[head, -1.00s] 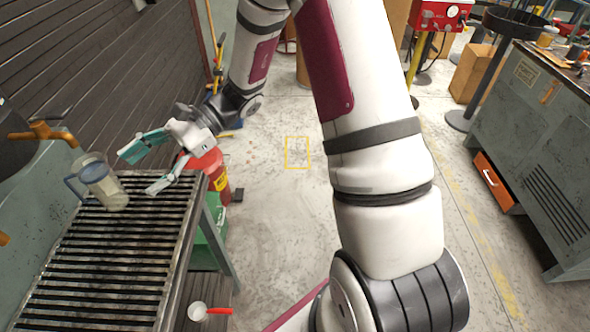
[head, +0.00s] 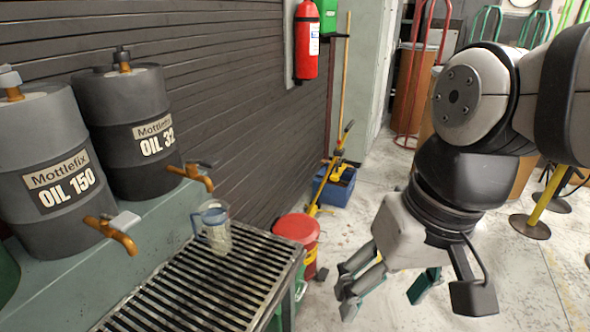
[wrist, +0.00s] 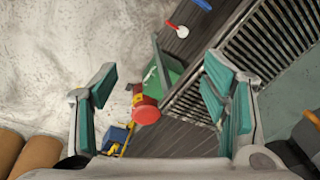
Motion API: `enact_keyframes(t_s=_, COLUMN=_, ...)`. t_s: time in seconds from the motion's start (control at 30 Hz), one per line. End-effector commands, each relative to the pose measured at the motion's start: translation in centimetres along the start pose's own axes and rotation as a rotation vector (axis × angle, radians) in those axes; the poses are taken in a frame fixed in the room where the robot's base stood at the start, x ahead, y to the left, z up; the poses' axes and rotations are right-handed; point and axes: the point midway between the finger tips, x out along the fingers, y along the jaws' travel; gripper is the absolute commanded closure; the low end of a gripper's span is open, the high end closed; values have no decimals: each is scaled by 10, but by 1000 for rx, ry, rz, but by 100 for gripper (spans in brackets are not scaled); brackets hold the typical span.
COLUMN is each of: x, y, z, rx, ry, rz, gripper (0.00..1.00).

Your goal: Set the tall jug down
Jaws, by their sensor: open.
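The tall clear jug (head: 217,236) with a blue handle stands upright on the slatted metal grate (head: 178,301), near its back edge under the oil drums. Nothing holds it. My gripper (head: 388,288) is open and empty, off to the right of the grate over the floor, well apart from the jug. In the wrist view the teal-padded fingers of my gripper (wrist: 160,88) are spread wide with nothing held between them. I cannot make out the jug in the wrist view.
Two dark oil drums (head: 125,125) with orange taps (head: 193,177) stand behind the grate. A red can (head: 298,230) and a blue bucket (head: 334,185) stand on the floor beyond its right end. A white scoop with a red handle (wrist: 180,29) lies low beside the grate.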

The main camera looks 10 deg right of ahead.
Motion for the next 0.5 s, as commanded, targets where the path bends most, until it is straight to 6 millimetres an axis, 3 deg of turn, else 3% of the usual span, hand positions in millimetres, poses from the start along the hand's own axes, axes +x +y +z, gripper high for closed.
enact_keyframes(t_s=0.2, x=-10, y=24, z=14, rx=-93, ry=114, rz=88, gripper=32)
enact_keyframes(t_s=0.5, x=-10, y=28, z=15, rx=-106, ry=128, rz=102, gripper=32)
